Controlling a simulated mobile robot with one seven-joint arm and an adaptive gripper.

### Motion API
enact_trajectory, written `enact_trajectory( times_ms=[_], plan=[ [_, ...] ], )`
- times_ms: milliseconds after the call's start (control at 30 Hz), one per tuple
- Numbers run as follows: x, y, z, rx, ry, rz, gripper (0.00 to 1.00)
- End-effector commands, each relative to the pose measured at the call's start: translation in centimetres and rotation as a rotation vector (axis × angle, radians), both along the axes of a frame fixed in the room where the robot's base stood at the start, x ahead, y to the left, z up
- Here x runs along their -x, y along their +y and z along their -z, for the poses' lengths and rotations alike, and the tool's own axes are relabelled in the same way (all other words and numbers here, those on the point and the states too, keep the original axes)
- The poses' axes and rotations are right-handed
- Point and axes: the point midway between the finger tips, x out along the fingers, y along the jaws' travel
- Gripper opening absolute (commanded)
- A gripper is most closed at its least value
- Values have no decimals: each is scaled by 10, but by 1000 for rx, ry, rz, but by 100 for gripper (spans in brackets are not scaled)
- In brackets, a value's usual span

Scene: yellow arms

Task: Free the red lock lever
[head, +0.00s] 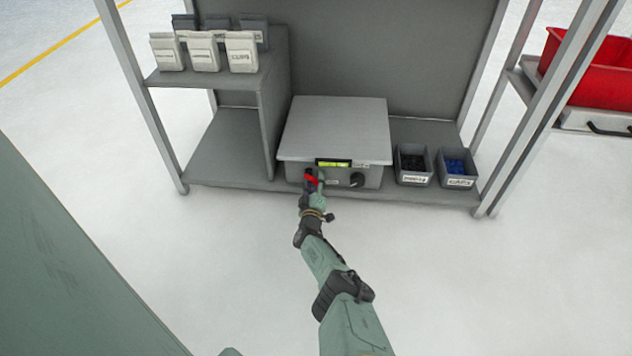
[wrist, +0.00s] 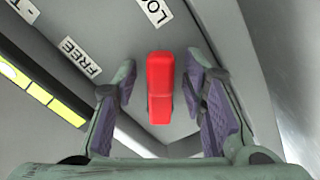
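The red lock lever (wrist: 160,88) is on the front of a grey scale (head: 337,128) that stands on the shelf. In the wrist view it lies between the two fingers of my gripper (wrist: 161,95), with a gap on each side. The fingers are open and do not appear to touch it. A label reading FREE (wrist: 80,56) is to the lever's left, and a label starting LO (wrist: 155,10), cut by the frame edge, is above it. In the head view my gripper (head: 312,184) is at the scale's front left, partly covering the red lever (head: 311,179).
A yellow-green display (head: 333,164) and a black knob (head: 357,180) are right of the lever on the scale's front. Two grey bins (head: 412,178) stand to the right. A shelf divider (head: 272,110) is to the left. The floor in front is clear.

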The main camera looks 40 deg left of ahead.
Motion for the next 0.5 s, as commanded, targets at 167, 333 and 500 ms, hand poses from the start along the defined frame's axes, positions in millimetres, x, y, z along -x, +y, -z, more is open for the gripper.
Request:
enact_trajectory(
  times_ms=[167, 333, 500],
  plan=[
    [-1, 1, 0, 0, 1, -1, 38],
    [-1, 1, 0, 0, 1, -1, 34],
    [-1, 1, 0, 0, 1, -1, 23]
  ],
)
